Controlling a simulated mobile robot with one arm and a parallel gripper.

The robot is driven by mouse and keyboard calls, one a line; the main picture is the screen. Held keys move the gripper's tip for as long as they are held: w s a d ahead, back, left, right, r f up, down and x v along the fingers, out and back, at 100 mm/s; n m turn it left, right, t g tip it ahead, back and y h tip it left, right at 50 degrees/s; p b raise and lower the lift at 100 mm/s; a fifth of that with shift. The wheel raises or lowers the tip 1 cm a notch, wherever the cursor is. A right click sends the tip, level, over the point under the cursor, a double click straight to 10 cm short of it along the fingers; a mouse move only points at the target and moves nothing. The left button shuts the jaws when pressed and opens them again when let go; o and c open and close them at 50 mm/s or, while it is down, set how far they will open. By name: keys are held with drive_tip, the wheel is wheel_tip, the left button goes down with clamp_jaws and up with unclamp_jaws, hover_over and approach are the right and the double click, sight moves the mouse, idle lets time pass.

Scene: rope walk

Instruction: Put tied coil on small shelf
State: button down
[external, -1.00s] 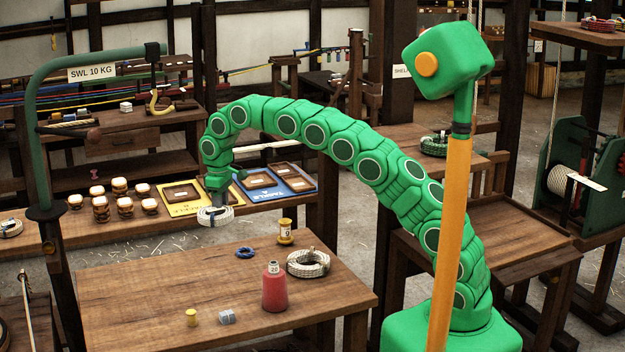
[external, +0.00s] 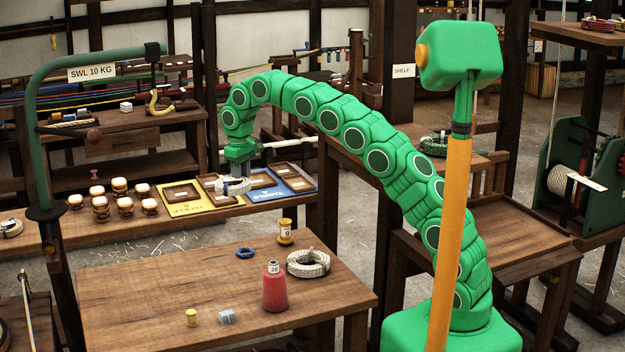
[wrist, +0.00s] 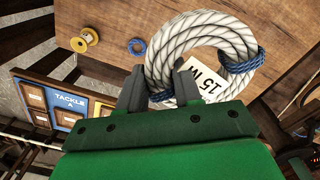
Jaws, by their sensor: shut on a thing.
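My gripper (external: 240,168) is shut on a white rope coil (external: 233,187) and holds it by one side of the ring. In the wrist view the fingers (wrist: 158,88) straddle the strands of the coil (wrist: 160,48). A SHELF sign (external: 403,71) is on a dark post. Behind my arm, a wooden surface (external: 395,136) near the sign bears a dark green coil (external: 436,145).
A blue tackle board (external: 295,180) lies on the back bench. A hook stand (external: 35,140) rises at left.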

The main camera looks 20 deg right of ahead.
drive_tip(key=d+r+m, duration=0.4)
drive_tip(key=d, duration=0.6)
drive_tip(key=d+r+m, duration=0.3)
drive_tip(key=d+m, duration=0.1)
drive_tip(key=d, duration=0.5)
drive_tip(key=d+r+m, duration=0.4)
drive_tip(key=d, duration=0.6)
drive_tip(key=s+d+r+m, duration=0.3)
drive_tip(key=s+d+m, duration=0.1)
drive_tip(key=d, duration=0.4)
drive_tip(key=s+d+r+m, duration=0.3)
drive_tip(key=s+d+m, duration=0.2)
drive_tip(key=d, duration=0.3)
drive_tip(key=s+d+r+m, duration=0.3)
drive_tip(key=s+d+m, duration=0.1)
drive_tip(key=d, duration=0.5)
drive_tip(key=w+d+f, duration=0.1)
drive_tip(key=w+f, duration=0.1)
drive_tip(key=w, duration=0.2)
drive_tip(key=w+d+f, duration=0.1)
drive_tip(key=w+f, duration=0.2)
drive_tip(key=w, duration=0.1)
drive_tip(key=w+d+f, duration=0.1)
drive_tip(key=w+f, duration=0.2)
drive_tip(key=w, duration=0.1)
drive_tip(key=shift+f, duration=0.2)
drive_tip(key=shift+w+d+f, duration=0.1)
drive_tip(key=shift+w+f, duration=0.45)
drive_tip(key=shift+f, duration=1.65)
